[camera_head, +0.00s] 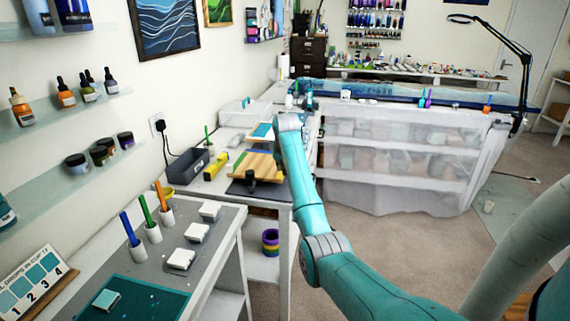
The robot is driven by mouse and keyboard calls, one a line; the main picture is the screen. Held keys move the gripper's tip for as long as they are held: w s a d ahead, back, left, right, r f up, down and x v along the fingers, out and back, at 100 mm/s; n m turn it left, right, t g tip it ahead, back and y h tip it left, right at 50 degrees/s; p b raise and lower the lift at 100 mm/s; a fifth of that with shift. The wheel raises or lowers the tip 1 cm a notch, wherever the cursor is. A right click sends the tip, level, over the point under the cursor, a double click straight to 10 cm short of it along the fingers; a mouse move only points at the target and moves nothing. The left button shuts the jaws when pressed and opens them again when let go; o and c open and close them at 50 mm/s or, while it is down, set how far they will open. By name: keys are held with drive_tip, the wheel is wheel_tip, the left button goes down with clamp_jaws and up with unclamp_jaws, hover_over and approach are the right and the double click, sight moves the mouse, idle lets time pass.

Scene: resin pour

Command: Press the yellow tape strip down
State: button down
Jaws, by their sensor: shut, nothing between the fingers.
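I cannot make out a yellow tape strip for certain. A small yellow bar (210,165) lies on the white bench beside a wooden board, but I cannot tell whether it is tape. My teal arm reaches from the lower right up to the bench's right end.
The wooden board (249,166) and a dark grey bin (183,167) are on the white bench. A nearer table holds blue, green and orange sticks in white cups and several white blocks. Translucent sheeting (390,155) hangs below the blue panel. Carpet (400,235) is open at right.

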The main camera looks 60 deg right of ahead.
drive_tip(key=shift+f, duration=0.9)
drive_tip(key=shift+d, duration=0.15)
drive_tip(key=shift+w+d, duration=0.4)
drive_tip(key=shift+d, duration=0.45)
drive_tip(key=shift+d, duration=0.1)
drive_tip(key=shift+w+d, duration=0.35)
drive_tip(key=shift+d, duration=0.5)
drive_tip(key=shift+d, duration=0.1)
drive_tip(key=shift+w+d+r, duration=0.1)
drive_tip(key=shift+w+d, duration=0.15)
drive_tip(key=shift+d, duration=0.2)
drive_tip(key=shift+w+d+r, duration=0.1)
drive_tip(key=shift+w+d, duration=0.1)
drive_tip(key=shift+d, duration=0.25)
drive_tip(key=shift+d, duration=0.1)
drive_tip(key=shift+w+d+f, duration=0.15)
drive_tip(key=shift+w+d, duration=0.05)
drive_tip(key=shift+d, duration=0.25)
drive_tip(key=shift+w+d+f, duration=0.1)
drive_tip(key=shift+w+d, duration=0.1)
drive_tip(key=shift+d, duration=0.2)
